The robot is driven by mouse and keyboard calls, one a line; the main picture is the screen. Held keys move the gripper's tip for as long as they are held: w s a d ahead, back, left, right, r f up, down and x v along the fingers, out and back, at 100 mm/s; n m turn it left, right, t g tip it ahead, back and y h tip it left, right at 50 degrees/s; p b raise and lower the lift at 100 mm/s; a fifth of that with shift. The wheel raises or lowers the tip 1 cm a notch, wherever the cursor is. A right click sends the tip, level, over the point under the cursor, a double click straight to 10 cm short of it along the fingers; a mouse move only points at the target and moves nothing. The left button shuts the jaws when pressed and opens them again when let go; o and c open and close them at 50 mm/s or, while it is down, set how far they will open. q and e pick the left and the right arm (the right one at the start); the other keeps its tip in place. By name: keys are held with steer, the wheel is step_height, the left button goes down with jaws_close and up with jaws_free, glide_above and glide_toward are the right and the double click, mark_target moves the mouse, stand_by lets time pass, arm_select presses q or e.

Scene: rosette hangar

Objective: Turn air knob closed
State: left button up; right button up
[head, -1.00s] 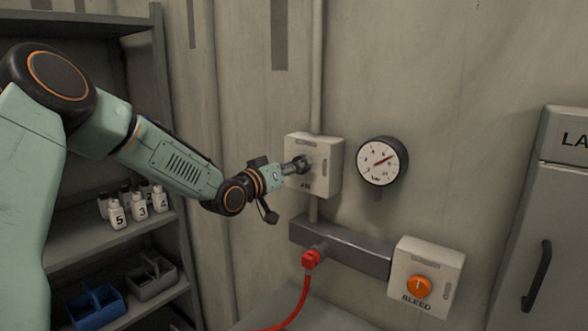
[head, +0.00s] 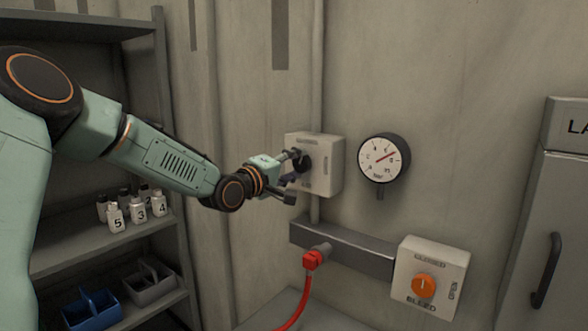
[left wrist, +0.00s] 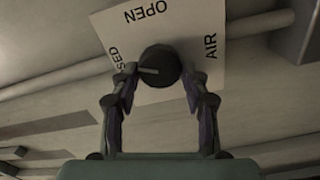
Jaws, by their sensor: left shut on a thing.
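The air box (head: 325,170) is a pale panel on the wall. Its round dark knob (head: 305,163) shows at the front, partly covered by my gripper. In the left wrist view the knob (left wrist: 159,65) sits between the fingers, and a pale line on it points left towards lettering ending in "SED". "OPEN" is at the top of the plate and "AIR" at the right. My left gripper (head: 297,163) is shut on the knob; it also shows in the left wrist view (left wrist: 160,75). My right gripper is in no view.
A gauge (head: 384,158) hangs right of the box. Below are a grey manifold (head: 345,248) with a red hose (head: 304,290) and the bleed box (head: 455,280) with an orange knob (head: 424,286). A shelf with numbered bottles (head: 138,212) stands left.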

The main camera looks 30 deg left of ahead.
arm_select(q)
steer(key=n, duration=0.5)
steer(key=shift+b, duration=0.35)
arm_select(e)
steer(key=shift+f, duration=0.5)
arm_select(q)
steer(key=o, duration=1.2)
steer(key=shift+f, duration=0.1)
steer(key=shift+c, duration=0.2)
